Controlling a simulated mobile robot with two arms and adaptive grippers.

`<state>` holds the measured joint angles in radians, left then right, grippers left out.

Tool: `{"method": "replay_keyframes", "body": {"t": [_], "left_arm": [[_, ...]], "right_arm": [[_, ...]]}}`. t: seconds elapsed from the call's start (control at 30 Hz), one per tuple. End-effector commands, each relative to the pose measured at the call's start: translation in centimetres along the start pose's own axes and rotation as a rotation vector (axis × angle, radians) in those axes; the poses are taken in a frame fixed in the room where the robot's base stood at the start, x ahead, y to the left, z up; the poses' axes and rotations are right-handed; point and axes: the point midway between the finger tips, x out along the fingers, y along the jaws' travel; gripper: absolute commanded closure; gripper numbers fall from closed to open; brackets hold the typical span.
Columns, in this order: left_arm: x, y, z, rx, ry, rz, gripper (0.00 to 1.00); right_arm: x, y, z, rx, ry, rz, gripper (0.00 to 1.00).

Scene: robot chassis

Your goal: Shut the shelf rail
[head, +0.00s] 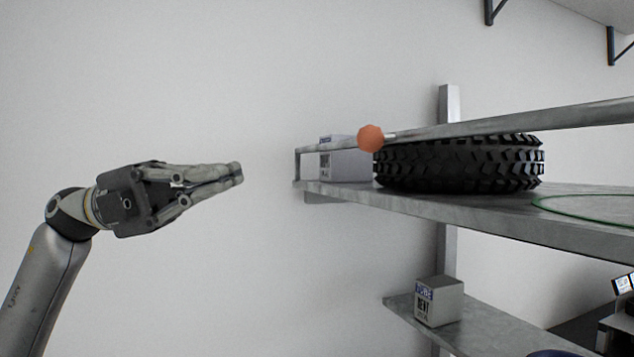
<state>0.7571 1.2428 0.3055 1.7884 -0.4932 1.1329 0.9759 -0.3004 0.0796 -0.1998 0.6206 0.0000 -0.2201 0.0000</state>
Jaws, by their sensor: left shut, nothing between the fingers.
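The shelf rail (520,121) is a grey metal bar running from the right edge towards the middle, in front of a black knobby tire (460,164). An orange knob (370,138) sits on the rail's left end, short of the shelf's left end frame. The tire lies on the upper metal shelf (480,215). My left gripper (240,173) is shut and empty, pointing right, in the air left of the shelf and apart from the knob. My right gripper is not in view.
A white box (345,163) stands on the upper shelf's left end. A small box (438,301) stands on the lower shelf (490,334). A green ring (590,208) shows on the upper shelf at right. The space between my left gripper and the shelf is clear.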

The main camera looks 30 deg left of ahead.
Motion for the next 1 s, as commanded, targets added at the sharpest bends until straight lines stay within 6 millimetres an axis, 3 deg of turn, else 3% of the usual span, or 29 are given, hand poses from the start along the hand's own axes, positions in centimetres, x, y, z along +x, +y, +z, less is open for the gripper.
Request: {"method": "replay_keyframes", "body": {"t": [0.17, 0.6, 1.0], "left_arm": [[1.6, -0.4, -0.1, -0.003, 0.002, 0.0, 1.0], [10.6, -0.7, 0.2, -0.003, 0.003, -0.003, 1.0], [12.8, -0.2, 2.8, -0.002, 0.0, -0.001, 1.0]], "right_arm": [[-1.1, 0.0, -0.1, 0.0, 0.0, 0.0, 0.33], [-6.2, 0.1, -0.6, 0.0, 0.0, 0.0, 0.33], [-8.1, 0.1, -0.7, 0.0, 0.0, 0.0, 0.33]]}}
